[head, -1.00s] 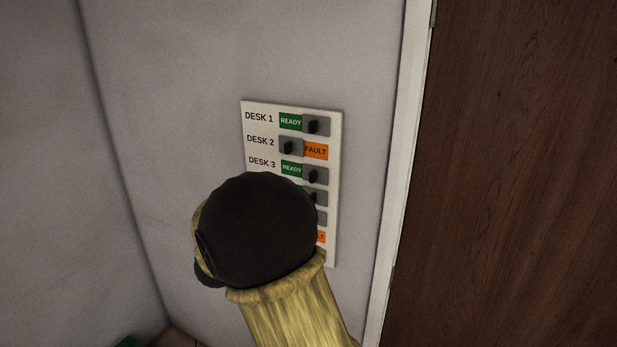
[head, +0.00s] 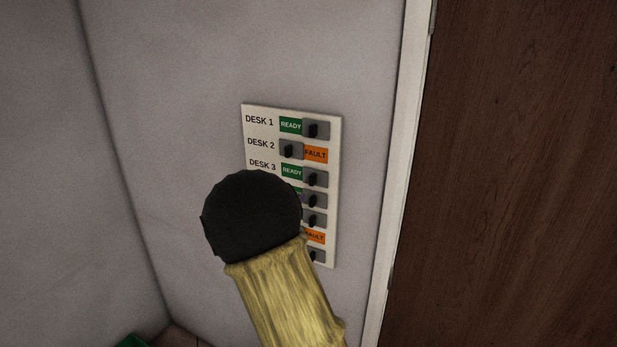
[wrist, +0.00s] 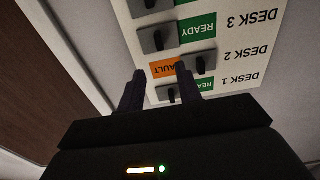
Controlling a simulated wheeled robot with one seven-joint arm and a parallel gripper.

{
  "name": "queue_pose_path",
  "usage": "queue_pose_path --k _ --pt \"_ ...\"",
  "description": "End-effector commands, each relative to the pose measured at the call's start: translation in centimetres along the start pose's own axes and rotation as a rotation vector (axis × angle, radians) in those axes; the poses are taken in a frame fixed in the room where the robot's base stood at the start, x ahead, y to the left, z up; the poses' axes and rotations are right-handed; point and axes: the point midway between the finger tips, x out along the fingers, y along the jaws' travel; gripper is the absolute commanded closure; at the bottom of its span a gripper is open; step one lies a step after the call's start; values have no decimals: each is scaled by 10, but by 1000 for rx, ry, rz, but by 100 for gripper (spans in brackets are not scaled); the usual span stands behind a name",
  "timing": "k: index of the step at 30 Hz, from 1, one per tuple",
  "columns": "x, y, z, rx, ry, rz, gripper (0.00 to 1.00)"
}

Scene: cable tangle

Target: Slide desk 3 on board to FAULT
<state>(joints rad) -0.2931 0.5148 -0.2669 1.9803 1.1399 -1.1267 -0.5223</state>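The board (head: 334,190) hangs on the wall with rows of sliders, and it also shows upside down in the wrist view (wrist: 222,66). In the desk 3 row, the green READY label shows and the grey slider (head: 315,179) sits at the right. That slider with its dark knob also shows in the wrist view (wrist: 157,38). My gripper (wrist: 159,73) is open and empty, its two dark fingers apart in front of the desk 1 and desk 2 rows. In the head view my arm hides the gripper.
Desk 2's slider (head: 291,150) sits left with orange FAULT showing. Desk 1's slider (head: 316,130) sits right with READY showing. More rows lie below desk 3, partly hidden by my arm. A white frame and brown door (head: 510,170) stand to the right.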

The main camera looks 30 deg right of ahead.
Motion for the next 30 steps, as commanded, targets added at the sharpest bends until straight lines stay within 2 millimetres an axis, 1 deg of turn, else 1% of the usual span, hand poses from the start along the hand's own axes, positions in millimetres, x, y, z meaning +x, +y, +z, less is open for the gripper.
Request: queue_pose_path --k 1,6,12,16,21,29,30 --pt "10 1 -3 -3 0 2 65" --pt "40 0 -4 -2 0 2 65" --pt "75 1 -3 -2 0 1 65" --pt "93 0 -3 -1 0 1 65" --pt "105 0 -1 -1 -1 -1 65" --pt "105 0 0 0 0 -2 65" --pt "105 0 0 0 0 -1 73"
